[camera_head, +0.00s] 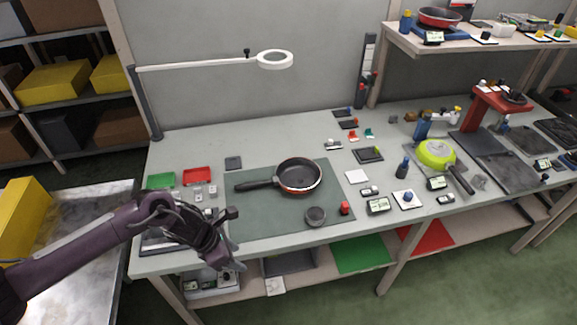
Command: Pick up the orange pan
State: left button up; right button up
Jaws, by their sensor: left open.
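A pan with a dark inside and an orange-red outer wall (312,187) lies upright on the grey-green mat (260,222) at the middle of the workbench. Its black handle (256,185) points left. My left gripper (232,240) is open and empty at the bench's front edge, below and left of the handle and apart from it. Part of the bench behind my left arm is hidden. My right gripper is not in view.
A small grey cup (315,216) and a small red item (345,208) sit in front of the pan. Green (161,181) and red (197,176) trays lie left. A lime pan (436,153) is at right. A ring lamp (275,60) hangs above.

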aim_at(295, 175)
jog(key=i, duration=1.05)
